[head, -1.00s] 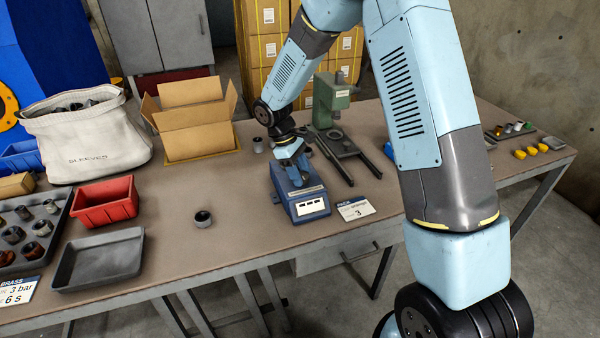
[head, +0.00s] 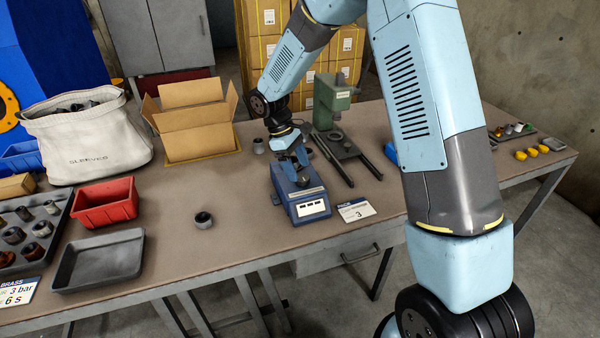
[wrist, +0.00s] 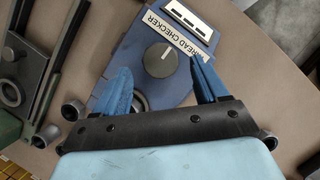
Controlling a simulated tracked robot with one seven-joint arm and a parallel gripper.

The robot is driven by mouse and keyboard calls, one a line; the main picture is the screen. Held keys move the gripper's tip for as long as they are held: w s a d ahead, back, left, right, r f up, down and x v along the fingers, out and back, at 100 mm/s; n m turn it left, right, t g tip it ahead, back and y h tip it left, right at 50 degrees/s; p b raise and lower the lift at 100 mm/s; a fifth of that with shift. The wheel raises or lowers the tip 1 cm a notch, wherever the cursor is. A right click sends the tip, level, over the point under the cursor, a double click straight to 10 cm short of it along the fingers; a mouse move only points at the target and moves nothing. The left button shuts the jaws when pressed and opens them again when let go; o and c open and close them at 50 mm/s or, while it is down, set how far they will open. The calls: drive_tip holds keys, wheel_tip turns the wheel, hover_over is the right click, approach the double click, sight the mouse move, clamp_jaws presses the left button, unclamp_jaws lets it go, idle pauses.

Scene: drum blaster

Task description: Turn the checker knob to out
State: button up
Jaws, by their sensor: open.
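The thread checker (head: 308,207) is a blue box on the bench, with white display windows on its front. In the wrist view its label reads "THREAD CHECKER" (wrist: 182,42), and its round dark grey knob (wrist: 160,60) carries a light pointer line. My gripper (wrist: 160,78) is open, its two blue fingers apart on either side of the knob, and I see no contact. In the head view my gripper (head: 296,168) is over the checker and hides the knob. A round socket shows partly behind the left finger.
A card marked 3 (head: 355,210) lies right of the checker. A green press (head: 333,95) with a dark forked base stands behind. A loose sleeve (head: 203,220), a grey tray (head: 98,260) and a red bin (head: 105,202) are left. The bench between sleeve and checker is clear.

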drive_tip(key=v, duration=1)
drive_tip(key=shift+r, duration=0.3)
drive_tip(key=s+d+r+m+t+y, duration=0.25)
drive_tip(key=s+d+r+m, duration=0.35)
drive_tip(key=s+d+r, duration=0.7)
drive_tip(key=s+d+r+m+t, duration=0.2)
drive_tip(key=s+d+m, duration=0.1)
drive_tip(key=s+d, duration=0.2)
drive_tip(key=s+d+r+m+t+y, duration=0.1)
drive_tip(key=s+d, duration=0.4)
drive_tip(key=s, duration=0.5)
drive_tip(key=shift+s+r+m+t, duration=0.35)
drive_tip(key=shift+r+m+t, duration=0.5)
drive_tip(key=shift+m+t, duration=0.35)
